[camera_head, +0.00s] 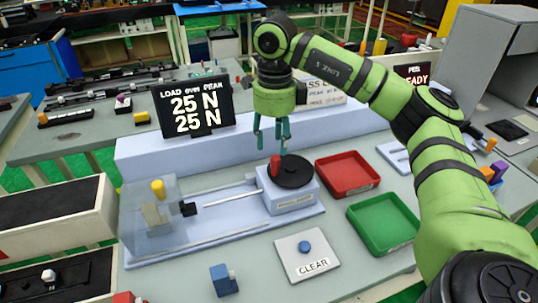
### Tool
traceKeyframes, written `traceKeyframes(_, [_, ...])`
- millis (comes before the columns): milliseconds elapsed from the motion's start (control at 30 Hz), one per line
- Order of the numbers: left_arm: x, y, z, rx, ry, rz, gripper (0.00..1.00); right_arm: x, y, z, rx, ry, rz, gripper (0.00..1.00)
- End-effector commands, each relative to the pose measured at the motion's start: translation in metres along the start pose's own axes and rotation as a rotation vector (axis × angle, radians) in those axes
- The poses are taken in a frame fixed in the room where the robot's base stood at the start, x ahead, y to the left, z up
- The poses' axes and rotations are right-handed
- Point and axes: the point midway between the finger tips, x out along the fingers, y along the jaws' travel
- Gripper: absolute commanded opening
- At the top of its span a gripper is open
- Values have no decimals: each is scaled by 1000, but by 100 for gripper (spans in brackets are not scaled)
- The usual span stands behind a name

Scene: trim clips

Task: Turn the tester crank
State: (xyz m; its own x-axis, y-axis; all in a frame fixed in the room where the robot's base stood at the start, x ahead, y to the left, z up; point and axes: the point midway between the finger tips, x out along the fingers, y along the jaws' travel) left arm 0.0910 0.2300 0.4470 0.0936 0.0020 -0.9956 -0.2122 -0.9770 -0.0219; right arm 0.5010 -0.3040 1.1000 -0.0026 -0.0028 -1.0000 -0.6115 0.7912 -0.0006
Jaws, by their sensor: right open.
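The tester crank is a black disc (293,175) on a pale block (290,199), with an upright red knob (275,165) near its left edge. A metal rod (232,197) runs left from the block to a black piece (188,209) by a clear box (150,222). The display (195,103) reads "LOAD", "PEAK" and "25 N" twice. My right gripper (271,148) points down above the knob, its teal fingers apart and empty. It looks clear of the knob. My left gripper is not in view.
A red tray (347,174) and a green tray (383,224) lie right of the crank. A CLEAR pad with a blue button (304,247) is in front. A blue block (223,280) lies at front left. A long pale ledge (135,158) stands behind the tester.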

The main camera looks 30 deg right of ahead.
Motion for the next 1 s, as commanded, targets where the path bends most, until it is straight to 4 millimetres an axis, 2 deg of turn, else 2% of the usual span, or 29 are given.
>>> traceKeyframes(33, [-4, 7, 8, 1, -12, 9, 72, 5, 0, -1, 1, 4, 2, 46])
traceKeyframes(133, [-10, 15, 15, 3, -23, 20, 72, 20, 0, -1, 1, 5, 3, 46])
traceKeyframes(400, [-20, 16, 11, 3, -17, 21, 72, 56, 0, 0, 3, 1, 1, 46])
traceKeyframes(600, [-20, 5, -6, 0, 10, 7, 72, 64, 0, 0, 3, -1, 1, 46])
traceKeyframes(767, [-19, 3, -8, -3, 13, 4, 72, 64, 0, 0, 3, -1, 0, 46])
traceKeyframes(900, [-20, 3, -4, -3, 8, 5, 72, 64, 0, 0, 3, 0, 0, 0])
traceKeyframes(1000, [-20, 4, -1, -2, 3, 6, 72, 64, 0, 0, 3, 0, 0, 0])
